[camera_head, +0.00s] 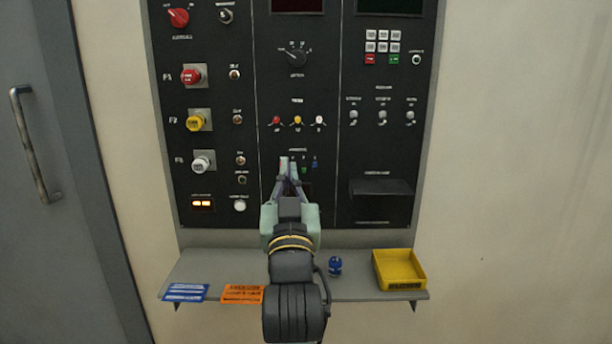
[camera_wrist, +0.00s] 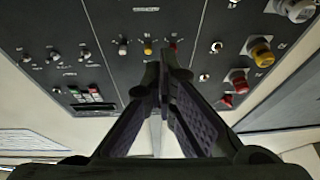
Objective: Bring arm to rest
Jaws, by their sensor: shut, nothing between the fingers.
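My gripper (camera_head: 289,163) is raised in front of the lower middle of the black control panel (camera_head: 225,143), fingers pointing toward it. Its fingertips are together and hold nothing. In the wrist view my gripper (camera_wrist: 160,68) shows its two fingers meeting before the panel, which appears upside down. The gripper hides part of the panel's lower middle section, where small green and blue parts show just to its right. I cannot tell whether the fingertips touch the panel.
A grey shelf (camera_head: 222,266) under the panel holds a blue card (camera_head: 186,292), an orange card (camera_head: 242,294), a small blue object (camera_head: 335,265) and a yellow bin (camera_head: 399,268). A grey door (camera_head: 45,120) with a handle stands at left. Bare wall lies at right.

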